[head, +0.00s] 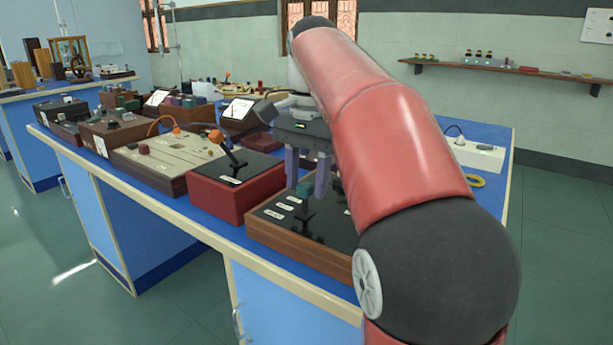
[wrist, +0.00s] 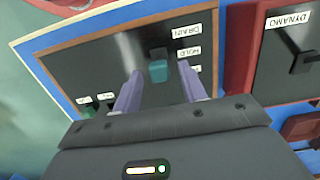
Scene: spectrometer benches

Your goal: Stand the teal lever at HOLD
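The teal lever (head: 304,189) stands on the black-topped, wood-edged panel (head: 262,226), and its knob (wrist: 158,72) shows in the wrist view. Beside it are labels reading DRAIN (wrist: 187,32) and HOLD (wrist: 189,52), and a third label partly hidden by a finger. The lever's foot is roughly level with HOLD; its exact tilt is hard to tell. My gripper (head: 306,191) is open, pointing down over the panel. Its two purple fingers (wrist: 160,67) are on either side of the teal knob, with gaps visible in the wrist view.
Small green-topped controls (wrist: 105,97) are on the same panel. Several instruments crowd the blue bench further back.

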